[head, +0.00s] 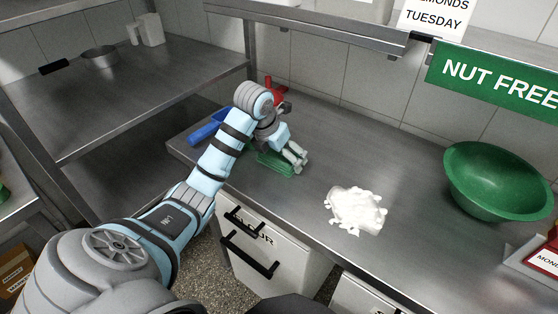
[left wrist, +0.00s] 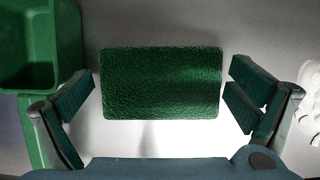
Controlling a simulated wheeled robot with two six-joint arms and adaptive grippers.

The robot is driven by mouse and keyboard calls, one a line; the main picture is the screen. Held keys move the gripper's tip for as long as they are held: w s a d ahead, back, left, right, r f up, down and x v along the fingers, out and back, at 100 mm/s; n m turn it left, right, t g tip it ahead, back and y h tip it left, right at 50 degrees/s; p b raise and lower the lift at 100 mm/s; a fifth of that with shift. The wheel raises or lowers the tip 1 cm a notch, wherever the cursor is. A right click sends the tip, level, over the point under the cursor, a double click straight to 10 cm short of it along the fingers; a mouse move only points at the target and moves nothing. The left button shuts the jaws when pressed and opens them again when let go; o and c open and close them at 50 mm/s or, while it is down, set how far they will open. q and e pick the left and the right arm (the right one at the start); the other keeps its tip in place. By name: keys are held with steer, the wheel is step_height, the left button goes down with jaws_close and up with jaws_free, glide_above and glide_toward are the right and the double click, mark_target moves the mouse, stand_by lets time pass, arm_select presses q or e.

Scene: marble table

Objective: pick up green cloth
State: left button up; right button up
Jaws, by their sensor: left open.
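The green cloth (head: 272,168) lies on the steel counter, partly hidden behind my left gripper (head: 297,160) in the head view. In the left wrist view the cloth (left wrist: 160,83) is a flat, dark green textured rectangle. It lies between the two spread fingers of my left gripper (left wrist: 160,92), with a gap to each finger. My left gripper is open and holds nothing. How high it is above the counter is hard to tell. My right gripper is not in view.
A green scoop-like container (left wrist: 40,50) stands beside the left finger. A blue object (head: 208,130) and a red object (head: 272,88) are near my left arm. A white pile (head: 355,208) lies right of the cloth. A green bowl (head: 497,182) stands further right. Counter between is clear.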

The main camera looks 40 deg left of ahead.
mark_target(279, 154)
arm_select(q)
steer(key=c, duration=0.9)
steer(key=shift+r, duration=0.1)
step_height(279, 154, up, 6)
steer(key=shift+f+p, duration=0.2)
steer(key=shift+p, duration=0.65)
step_height(279, 154, up, 14)
steer(key=p, duration=1.4)
steer(key=shift+r, duration=0.15)
steer(key=o, duration=0.5)
steer(key=c, duration=0.3)
steer(key=shift+c, duration=0.2)
